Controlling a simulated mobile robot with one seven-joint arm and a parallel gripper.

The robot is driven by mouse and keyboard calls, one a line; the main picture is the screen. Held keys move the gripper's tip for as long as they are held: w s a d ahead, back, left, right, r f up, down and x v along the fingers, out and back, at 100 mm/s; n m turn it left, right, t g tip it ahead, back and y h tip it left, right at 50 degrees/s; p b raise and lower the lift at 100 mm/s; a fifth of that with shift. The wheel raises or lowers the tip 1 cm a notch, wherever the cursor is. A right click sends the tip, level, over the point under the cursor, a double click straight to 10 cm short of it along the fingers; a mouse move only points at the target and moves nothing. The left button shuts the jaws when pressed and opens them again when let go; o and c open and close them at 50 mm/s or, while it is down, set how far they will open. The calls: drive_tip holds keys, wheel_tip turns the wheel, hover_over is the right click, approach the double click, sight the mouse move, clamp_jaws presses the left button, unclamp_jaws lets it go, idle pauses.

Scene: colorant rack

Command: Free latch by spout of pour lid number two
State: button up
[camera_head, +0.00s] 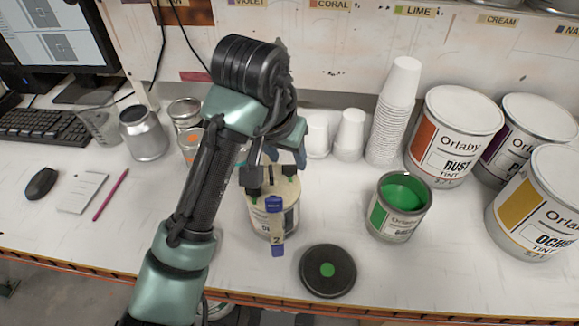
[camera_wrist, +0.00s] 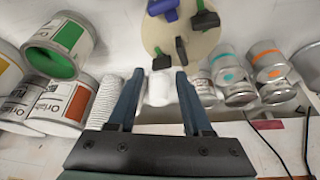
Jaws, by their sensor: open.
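A paint can (camera_head: 262,222) with a tan pour lid (camera_head: 264,190) stands near the counter's front. Its blue spout (camera_head: 274,205) faces the front, above a blue tag marked 2 (camera_head: 277,241). In the wrist view the lid (camera_wrist: 190,40) shows at the top, with the spout (camera_wrist: 162,8) at its edge. One black-and-green latch (camera_wrist: 205,19) lies right of the spout, and another (camera_wrist: 161,61) lies nearer my fingers. A black upright piece (camera_wrist: 181,49) stands between them. My gripper (camera_wrist: 160,74) is open and empty, just over the lid's back side, which my arm partly hides in the head view.
A black disc with a green centre (camera_head: 327,271) lies right of the can. An open green paint can (camera_head: 398,209) stands further right. Paper cups (camera_head: 391,115) and large tint cans (camera_head: 452,130) line the back. Small metal cans (camera_head: 143,135) stand at left.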

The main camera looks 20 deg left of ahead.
drive_tip(key=p+v, duration=0.3)
drive_tip(key=v, duration=0.7)
drive_tip(key=w+a+r+n+y+p, duration=0.1)
drive_tip(key=w+r+n+p, duration=0.3)
drive_tip(key=w+n, duration=0.4)
drive_tip(key=shift+r+n+t+y, duration=0.3)
drive_tip(key=shift+r+t+y, duration=0.1)
drive_tip(key=shift+r+y, duration=0.25)
